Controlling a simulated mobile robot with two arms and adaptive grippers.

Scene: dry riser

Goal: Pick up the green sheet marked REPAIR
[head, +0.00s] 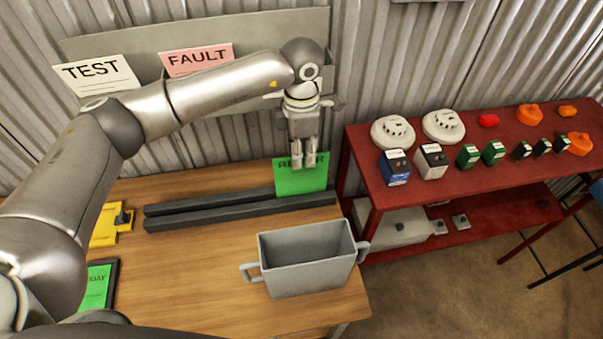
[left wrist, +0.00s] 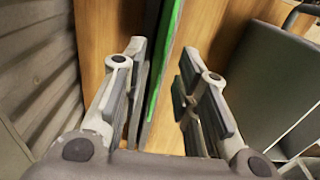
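The green REPAIR sheet (head: 302,180) stands upright in the slot of a dark rack (head: 240,208) on the wooden table. Its lettering is partly covered by my fingers. My left gripper (head: 303,163) points down at the sheet's top edge. In the left wrist view the gripper (left wrist: 158,95) is open, and the green sheet (left wrist: 165,60) shows edge-on between its two fingers, with gaps on both sides. My right gripper shows in neither view.
A grey two-handled bin (head: 305,262) stands in front of the rack. TEST (head: 97,76) and FAULT (head: 197,60) cards sit in a grey wall holder (head: 240,35). A red shelf (head: 480,185) with several devices stands at right.

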